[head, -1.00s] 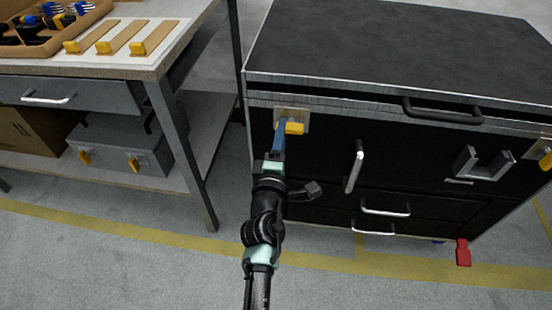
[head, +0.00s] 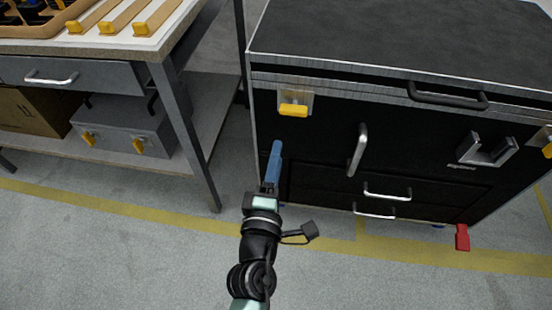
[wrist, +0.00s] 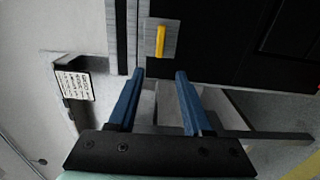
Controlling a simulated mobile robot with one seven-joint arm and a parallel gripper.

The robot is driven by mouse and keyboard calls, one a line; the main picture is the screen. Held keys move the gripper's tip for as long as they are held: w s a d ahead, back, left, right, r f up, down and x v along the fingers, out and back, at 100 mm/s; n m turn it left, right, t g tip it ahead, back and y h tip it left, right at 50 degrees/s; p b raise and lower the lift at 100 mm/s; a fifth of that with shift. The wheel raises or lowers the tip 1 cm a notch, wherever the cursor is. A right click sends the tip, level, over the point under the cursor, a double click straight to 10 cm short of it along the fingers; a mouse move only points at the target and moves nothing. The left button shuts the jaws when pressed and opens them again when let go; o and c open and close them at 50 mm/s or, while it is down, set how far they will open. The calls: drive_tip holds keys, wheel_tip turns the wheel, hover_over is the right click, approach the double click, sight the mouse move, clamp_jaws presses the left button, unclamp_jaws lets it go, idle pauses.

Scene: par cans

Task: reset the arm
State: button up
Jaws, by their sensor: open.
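My gripper (head: 273,165) is in front of the left part of the black case, below the yellow latch (head: 294,109) on its silver plate. In the wrist view my gripper (wrist: 159,75) shows two blue fingers spread apart with nothing between them. The yellow latch (wrist: 161,41) lies beyond the fingertips there, apart from them. The black case (head: 330,155) has metal edging and a dark lid (head: 390,40).
A workbench (head: 60,47) with a drawer and lower shelf stands at the left. A grey toolbox (head: 120,130) is on that shelf. The case front carries protruding handles (head: 358,150). A red piece (head: 462,238) is at its lower right. Floor in front is clear.

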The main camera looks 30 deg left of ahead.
idle(0.3)
drive_tip(key=w+d+r+m+t+h, duration=0.2)
drive_tip(key=d+r+m, duration=0.25)
drive_tip(key=r, duration=0.55)
drive_tip(key=w+d+r+m+t+h, duration=0.1)
drive_tip(key=d+r+m+t, duration=0.3)
drive_tip(key=r, duration=0.6)
drive_tip(key=w+d+r+m+h, duration=0.25)
drive_tip(key=r+m, duration=0.25)
drive_tip(key=r, duration=0.5)
drive_tip(key=s+d+r+m+t, duration=0.1)
drive_tip(key=s+d+r+m, duration=0.15)
drive_tip(key=s+r, duration=0.4)
drive_tip(key=s+d+r+m+t, duration=0.1)
drive_tip(key=s+r+m+t, duration=0.15)
drive_tip(key=r, duration=0.65)
drive_tip(key=s+d+r+m+t, duration=0.1)
drive_tip(key=s+d+r+m, duration=0.15)
drive_tip(key=s+r, duration=0.35)
wheel_tip(320, 180, up, 34)
drive_tip(key=w+p, duration=0.2)
drive_tip(key=p, duration=3.2)
drive_tip(key=shift+a+r+p, duration=0.25)
drive_tip(key=shift+a+p, duration=0.1)
drive_tip(key=shift+f+g+y, duration=0.1)
drive_tip(key=shift+g+y, duration=0.15)
